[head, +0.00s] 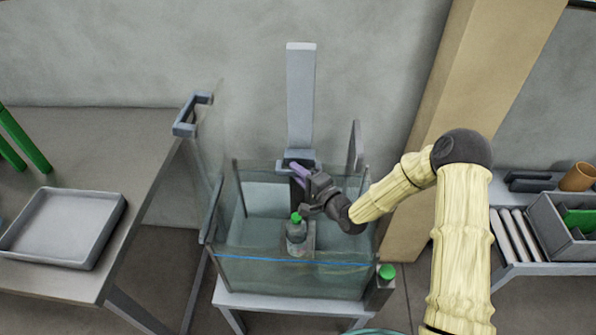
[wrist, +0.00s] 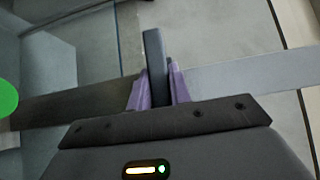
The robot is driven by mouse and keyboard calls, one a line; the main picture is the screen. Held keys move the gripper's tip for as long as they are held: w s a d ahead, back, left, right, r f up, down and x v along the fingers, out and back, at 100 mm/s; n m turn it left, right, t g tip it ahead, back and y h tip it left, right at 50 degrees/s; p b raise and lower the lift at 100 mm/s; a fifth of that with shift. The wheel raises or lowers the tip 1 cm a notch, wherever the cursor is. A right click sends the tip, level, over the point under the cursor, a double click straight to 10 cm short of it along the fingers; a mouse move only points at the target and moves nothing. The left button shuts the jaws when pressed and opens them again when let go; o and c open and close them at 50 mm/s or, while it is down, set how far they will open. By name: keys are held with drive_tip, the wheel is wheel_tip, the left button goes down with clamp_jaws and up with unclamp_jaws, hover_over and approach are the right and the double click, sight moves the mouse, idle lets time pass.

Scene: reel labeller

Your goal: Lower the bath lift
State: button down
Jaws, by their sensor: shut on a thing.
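The bath lift has a tall grey upright column (head: 301,100) behind a clear-walled tank (head: 295,275). A dark carriage (head: 294,156) sits on the column near the tank's back rim. A bottle with a green cap (head: 296,236) stands upright inside the tank outline; its support is hard to make out. My gripper (head: 300,174) reaches in over the tank from the right. In the wrist view its purple fingers (wrist: 157,88) are shut on a dark upright bar, the lift handle (wrist: 154,60), in front of the column (wrist: 240,76). The gripped part is hidden between the fingers.
A clear door panel with a grey handle (head: 190,115) stands at the tank's left. A green button (head: 387,272) sits on a post at its front right corner. An empty grey tray (head: 65,228) lies on the left table. A bin (head: 560,225) stands at right.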

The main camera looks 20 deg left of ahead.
drive_tip(key=shift+f, duration=0.15)
drive_tip(key=c, duration=1.3)
unclamp_jaws()
drive_tip(key=shift+d, duration=0.1)
wheel_tip(320, 180, up, 10)
drive_tip(key=shift+r, duration=0.1)
drive_tip(key=shift+p+v, duration=1.55)
drive_tip(key=shift+v, duration=8.4)
